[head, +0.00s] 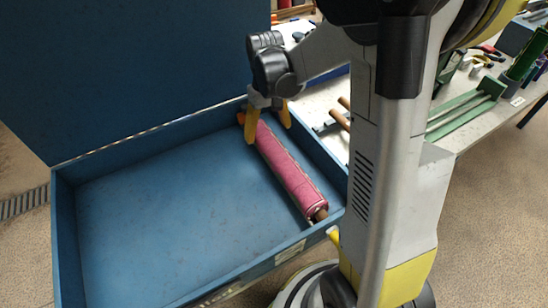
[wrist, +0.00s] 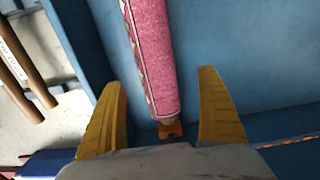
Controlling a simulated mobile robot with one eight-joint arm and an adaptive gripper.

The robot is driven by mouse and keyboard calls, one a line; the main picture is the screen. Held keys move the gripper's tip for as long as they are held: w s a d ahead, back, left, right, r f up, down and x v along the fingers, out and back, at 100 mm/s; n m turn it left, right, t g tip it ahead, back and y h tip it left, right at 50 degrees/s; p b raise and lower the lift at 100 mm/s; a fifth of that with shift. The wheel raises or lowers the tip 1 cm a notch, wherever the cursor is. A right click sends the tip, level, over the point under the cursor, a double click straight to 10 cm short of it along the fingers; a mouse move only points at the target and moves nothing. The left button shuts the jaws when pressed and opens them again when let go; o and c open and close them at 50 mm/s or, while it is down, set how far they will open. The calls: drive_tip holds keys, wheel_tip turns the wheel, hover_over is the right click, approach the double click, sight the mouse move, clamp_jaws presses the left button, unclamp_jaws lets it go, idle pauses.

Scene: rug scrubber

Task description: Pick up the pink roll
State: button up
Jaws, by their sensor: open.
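The pink roll (head: 290,168) lies inside a blue open box (head: 150,235), along its right wall. It is a long rolled pink piece with a patterned edge and a brown core end at the near right. My gripper (head: 267,135) is at the roll's far end, its yellow fingers apart. In the wrist view the roll (wrist: 153,50) runs down between the open fingers of my gripper (wrist: 162,108), with gaps on both sides. Its end and an orange piece (wrist: 170,130) show near the palm. I cannot tell how far below the fingertips the roll lies.
The box's raised blue lid (head: 130,70) stands behind. To the right is a table with brown rods (head: 340,118), green parts (head: 462,112) and several tools. The box floor left of the roll is clear.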

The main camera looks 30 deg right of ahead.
sight(271, 148)
drive_tip(key=f+b, duration=0.1)
drive_tip(key=f, duration=0.1)
drive_tip(key=f+b, duration=0.1)
drive_tip(key=f, duration=0.2)
drive_tip(key=f+b, duration=0.1)
drive_tip(key=f, duration=0.2)
drive_tip(key=shift+s+d+f, duration=0.1)
drive_tip(key=shift+d+f, duration=0.05)
drive_tip(key=shift+d, duration=0.15)
drive_tip(key=c, duration=1.5)
